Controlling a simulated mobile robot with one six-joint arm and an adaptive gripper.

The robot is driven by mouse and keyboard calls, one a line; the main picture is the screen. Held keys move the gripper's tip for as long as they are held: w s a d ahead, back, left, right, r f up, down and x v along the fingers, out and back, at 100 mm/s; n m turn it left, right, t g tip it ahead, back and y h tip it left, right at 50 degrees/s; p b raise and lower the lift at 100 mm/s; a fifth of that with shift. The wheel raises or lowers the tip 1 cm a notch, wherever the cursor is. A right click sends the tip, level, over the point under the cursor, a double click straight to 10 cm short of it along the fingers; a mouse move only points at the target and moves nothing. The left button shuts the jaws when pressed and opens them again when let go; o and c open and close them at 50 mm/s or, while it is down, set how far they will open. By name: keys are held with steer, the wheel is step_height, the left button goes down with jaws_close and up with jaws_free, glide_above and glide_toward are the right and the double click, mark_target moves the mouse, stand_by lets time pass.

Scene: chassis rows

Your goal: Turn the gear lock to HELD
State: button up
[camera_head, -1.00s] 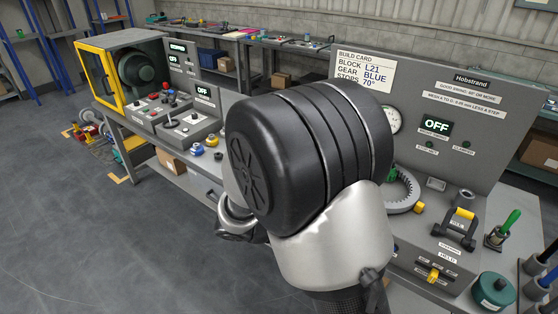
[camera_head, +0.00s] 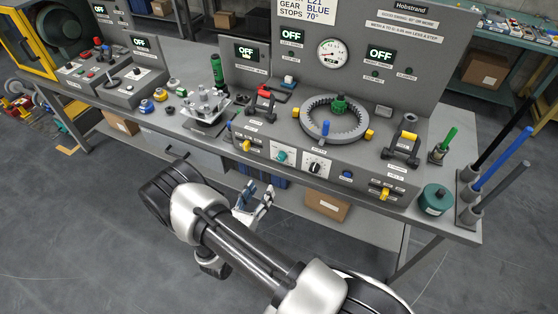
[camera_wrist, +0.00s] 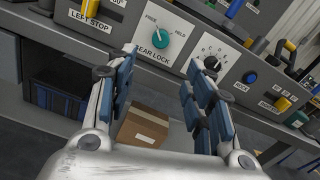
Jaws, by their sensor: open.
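The gear lock is a teal knob on a white plate low on the front of the bench panel. In the wrist view the gear lock knob (camera_wrist: 160,38) sits between the words FREE, at its upper left, and HELD, at its right; its pointer is too small to read surely. It also shows in the head view as the teal gear lock knob (camera_head: 281,157). My gripper (camera_head: 256,196) is open and empty, in front of and below the panel. In the wrist view my gripper's blue-padded fingers (camera_wrist: 160,88) stand wide apart, with the knob beyond their tips, untouched.
A black dial (camera_head: 315,167) is close to the right of the gear lock. A yellow lever (camera_head: 246,146) is on its left, and a blue button (camera_head: 347,174) farther right. The ring gear (camera_head: 362,122) lies above on the bench. A cardboard box (camera_head: 327,205) sits on the lower shelf.

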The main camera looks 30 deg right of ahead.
mark_target(280, 159)
steer(key=b+x, duration=0.2)
steer(key=x, duration=1.3)
steer(key=shift+d, duration=0.1)
steer(key=shift+c, duration=0.3)
steer(key=c, duration=1)
